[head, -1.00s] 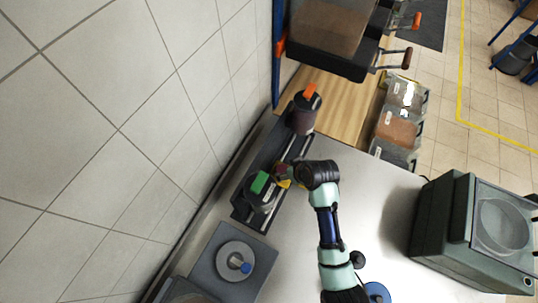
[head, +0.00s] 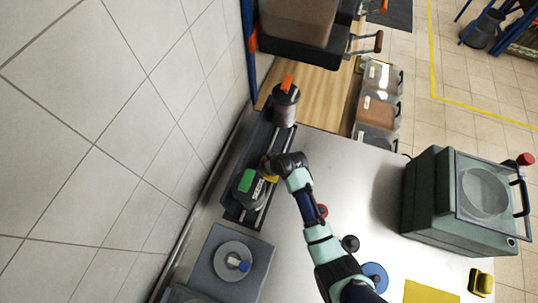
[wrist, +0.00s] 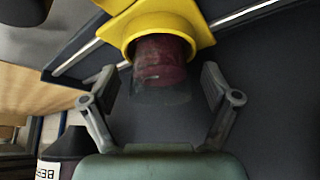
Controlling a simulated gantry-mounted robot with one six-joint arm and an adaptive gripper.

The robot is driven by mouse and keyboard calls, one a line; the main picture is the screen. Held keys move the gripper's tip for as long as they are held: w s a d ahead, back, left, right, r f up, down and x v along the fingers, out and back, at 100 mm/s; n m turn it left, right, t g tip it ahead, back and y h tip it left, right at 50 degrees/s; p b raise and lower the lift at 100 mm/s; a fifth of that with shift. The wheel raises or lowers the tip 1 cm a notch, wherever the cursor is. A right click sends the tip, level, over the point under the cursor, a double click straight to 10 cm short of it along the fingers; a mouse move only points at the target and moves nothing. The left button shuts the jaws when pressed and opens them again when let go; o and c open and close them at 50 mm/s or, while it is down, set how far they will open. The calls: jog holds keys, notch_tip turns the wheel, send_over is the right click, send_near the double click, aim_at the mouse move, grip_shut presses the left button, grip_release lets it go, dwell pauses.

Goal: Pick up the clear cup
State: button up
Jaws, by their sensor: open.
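In the wrist view a see-through cup (wrist: 160,95) with dark red contents pokes out of a yellow holder (wrist: 205,22) with a round opening. Its clear part is faint against the dark surface. My gripper (wrist: 160,82) is open, one finger on each side of the cup, with gaps visible on both sides. In the head view my gripper (head: 268,165) is over the dark rack, next to the yellow holder (head: 270,178). The cup itself is mostly hidden there by my wrist.
A grey scale-like device (head: 222,283) is nearer. A dark green machine (head: 435,205) stands right.

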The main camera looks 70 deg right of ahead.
jog(key=c, duration=1.3)
jog(key=shift+r, duration=0.15)
notch_tip(320, 180, up, 20)
jog(key=shift+f, duration=0.1)
